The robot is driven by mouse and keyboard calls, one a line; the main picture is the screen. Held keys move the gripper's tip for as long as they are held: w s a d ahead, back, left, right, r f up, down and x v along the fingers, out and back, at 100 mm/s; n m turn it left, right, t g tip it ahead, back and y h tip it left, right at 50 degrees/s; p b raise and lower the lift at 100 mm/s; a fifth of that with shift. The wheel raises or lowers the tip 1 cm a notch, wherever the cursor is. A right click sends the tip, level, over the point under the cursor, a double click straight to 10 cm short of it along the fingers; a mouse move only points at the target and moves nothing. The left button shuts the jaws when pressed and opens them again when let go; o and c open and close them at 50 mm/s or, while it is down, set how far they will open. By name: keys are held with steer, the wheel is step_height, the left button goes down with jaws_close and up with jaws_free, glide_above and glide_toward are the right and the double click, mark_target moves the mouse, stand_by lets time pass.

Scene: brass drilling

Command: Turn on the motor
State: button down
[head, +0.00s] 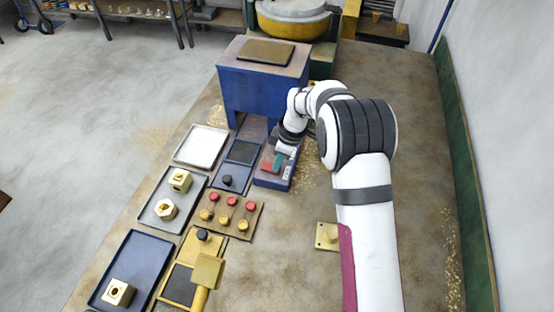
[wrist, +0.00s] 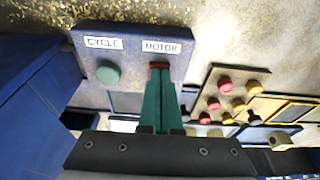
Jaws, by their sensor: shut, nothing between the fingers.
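The blue control box (head: 268,182) stands on the bench in front of the blue machine. In the wrist view its top panel (wrist: 130,42) carries white CYCLE (wrist: 104,43) and MOTOR (wrist: 167,47) labels. A round green button (wrist: 108,73) sits under CYCLE. Under MOTOR a small dark-red control (wrist: 159,65) shows just past my fingertips and is mostly hidden by them. My gripper (wrist: 159,76) has its green fingers together, with nothing between them. Its tips are at or very near the motor control; I cannot tell whether they touch. My gripper (head: 279,159) is over the box in the head view.
The blue machine (head: 258,95) stands just behind the box. A board with red and yellow knobs (head: 236,228), a grey tray with brass parts (head: 156,212), a white tray (head: 201,147) and a blue tray (head: 133,255) lie to the left. Bench right of my arm is mostly clear.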

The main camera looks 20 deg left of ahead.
steer(key=shift+a, duration=0.1)
steer(key=shift+a+r, duration=0.3)
steer(key=shift+a, duration=0.35)
steer(key=shift+r, duration=0.45)
steer(key=d+v, duration=0.2)
steer(key=v, duration=1)
steer(key=shift+d, duration=0.4)
